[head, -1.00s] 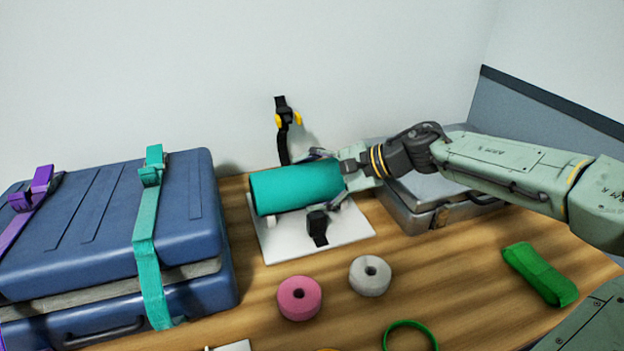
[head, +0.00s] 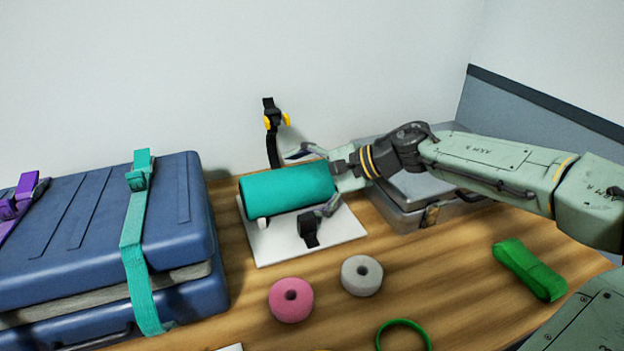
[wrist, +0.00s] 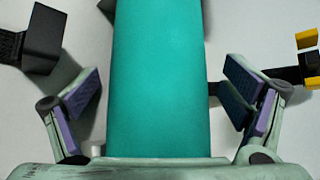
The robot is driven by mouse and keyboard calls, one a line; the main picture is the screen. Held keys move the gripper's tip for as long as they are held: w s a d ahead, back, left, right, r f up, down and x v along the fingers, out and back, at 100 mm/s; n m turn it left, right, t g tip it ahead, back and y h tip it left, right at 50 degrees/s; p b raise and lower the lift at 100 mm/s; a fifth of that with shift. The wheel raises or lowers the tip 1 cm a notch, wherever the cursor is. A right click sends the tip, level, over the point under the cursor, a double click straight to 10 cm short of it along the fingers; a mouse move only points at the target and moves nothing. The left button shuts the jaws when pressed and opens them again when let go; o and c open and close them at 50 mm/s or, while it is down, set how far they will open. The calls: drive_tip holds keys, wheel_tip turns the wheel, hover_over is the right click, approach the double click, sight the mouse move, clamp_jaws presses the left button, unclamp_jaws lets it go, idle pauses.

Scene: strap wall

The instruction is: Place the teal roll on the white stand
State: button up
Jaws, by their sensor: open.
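The teal roll (head: 286,190) lies on its side over the white stand (head: 340,231), a flat white plate with small white supports under the roll. My gripper (head: 312,182) is at the roll's right end with its fingers spread to either side. In the wrist view the roll (wrist: 159,80) runs up the middle between the two open finger pads, with a gap on each side. A black strap end with a buckle (head: 309,228) lies on the front of the stand. The underside of the roll is hidden.
A black strap with yellow clips (head: 271,125) stands behind the stand. A blue case (head: 90,240) is at left, a grey metal case (head: 415,195) behind my arm. Pink (head: 291,299) and white (head: 361,275) rolls, a green folded strap (head: 529,270) and a green ring (head: 404,335) lie in front.

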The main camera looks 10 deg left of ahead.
drive_tip(key=shift+d+r, duration=0.15)
drive_tip(key=shift+d, duration=0.15)
drive_tip(key=b+v, duration=0.3)
drive_tip(key=v, duration=0.8)
drive_tip(key=shift+d+r, duration=0.2)
drive_tip(key=shift+c, duration=0.4)
